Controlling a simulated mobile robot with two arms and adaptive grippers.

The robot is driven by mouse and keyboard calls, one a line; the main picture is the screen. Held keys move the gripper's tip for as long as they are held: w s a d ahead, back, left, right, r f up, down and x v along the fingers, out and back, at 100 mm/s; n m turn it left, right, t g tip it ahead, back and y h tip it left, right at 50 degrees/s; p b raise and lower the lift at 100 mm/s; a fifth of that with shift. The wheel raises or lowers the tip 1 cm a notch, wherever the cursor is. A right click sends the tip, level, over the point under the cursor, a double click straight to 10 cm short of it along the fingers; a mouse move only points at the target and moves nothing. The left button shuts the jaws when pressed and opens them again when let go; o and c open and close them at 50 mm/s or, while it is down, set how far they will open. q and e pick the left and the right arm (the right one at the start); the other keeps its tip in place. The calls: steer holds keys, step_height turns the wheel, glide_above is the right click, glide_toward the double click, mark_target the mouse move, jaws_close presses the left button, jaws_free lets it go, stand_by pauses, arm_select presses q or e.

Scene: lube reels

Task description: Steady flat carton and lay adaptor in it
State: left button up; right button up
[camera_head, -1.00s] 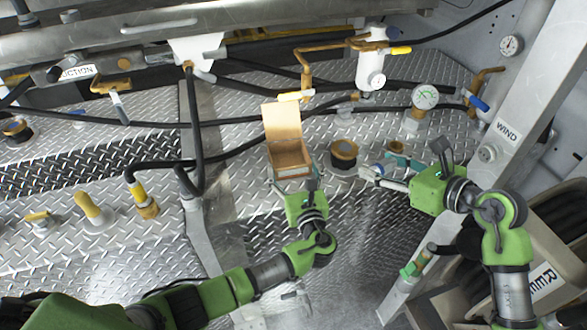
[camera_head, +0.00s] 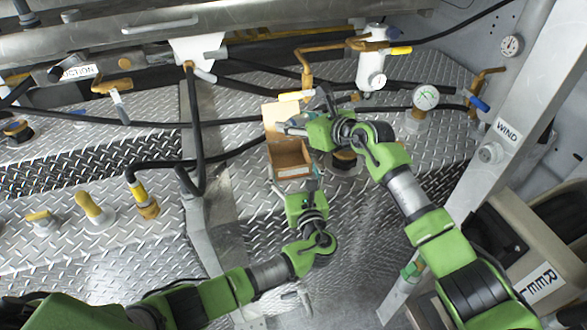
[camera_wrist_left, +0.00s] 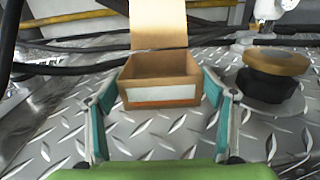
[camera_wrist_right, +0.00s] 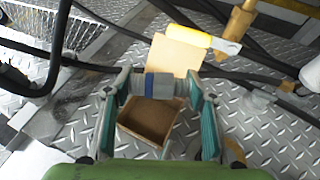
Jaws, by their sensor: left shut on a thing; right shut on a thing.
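The flat carton (camera_head: 289,160) is an open brown box with a white label, its lid flap raised at the back. It stands on the diamond-plate deck. My left gripper (camera_head: 304,187) is shut on the carton's near end; in the left wrist view its fingers clasp both sides of the carton (camera_wrist_left: 160,95). My right gripper (camera_wrist_right: 160,92) is shut on the adaptor (camera_wrist_right: 160,86), a grey cylinder with a blue band, held crosswise above the carton. The carton's empty inside (camera_wrist_right: 150,118) shows below the adaptor in the right wrist view. In the head view my right gripper mostly hides the adaptor.
A round brown-topped fitting (camera_wrist_left: 275,65) stands just right of the carton. A brass pipe with a yellow handle (camera_head: 296,95) is close behind the lid flap. Black hoses run behind. The deck left of the carton (camera_head: 235,190) is clear.

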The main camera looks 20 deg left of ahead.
steer(key=shift+f, duration=1.85)
steer(key=o, duration=1.3)
steer(key=shift+d, duration=0.1)
steer(key=v, duration=1.2)
steer(key=shift+f, duration=0.1)
arm_select(q)
steer(key=o, duration=1.2)
steer(key=shift+s+d, duration=0.1)
